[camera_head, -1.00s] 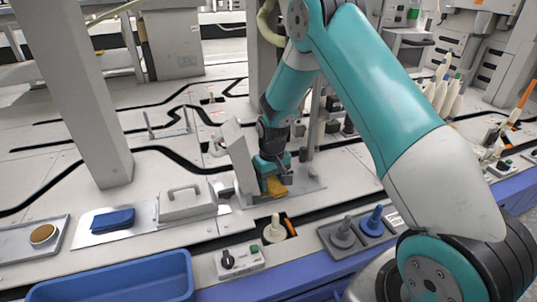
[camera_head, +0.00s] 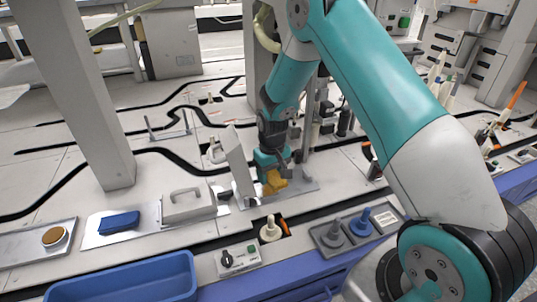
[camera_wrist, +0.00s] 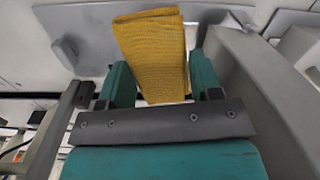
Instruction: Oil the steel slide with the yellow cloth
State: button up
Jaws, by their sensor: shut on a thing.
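My gripper (camera_head: 273,178) is shut on the yellow cloth (camera_head: 276,183), low over a flat metal plate (camera_head: 302,188) beside a tilted grey panel. In the wrist view, the folded, ribbed cloth (camera_wrist: 153,50) sticks out between the two teal fingers of my gripper (camera_wrist: 160,78). A smooth grey metal surface (camera_wrist: 85,38) lies behind the cloth there. I cannot tell for sure which surface is the steel slide, or whether the cloth touches it.
The tilted grey panel (camera_head: 239,165) stands close on the left of my gripper. A handled grey block (camera_head: 188,205), a blue pad (camera_head: 119,222) and a blue bin (camera_head: 125,280) are further left. A cream knob (camera_head: 270,230) and a grey-and-blue knob tray (camera_head: 345,235) stand in front.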

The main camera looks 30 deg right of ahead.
jog(key=shift+r+p, duration=1)
jog(key=shift+r, duration=0.35)
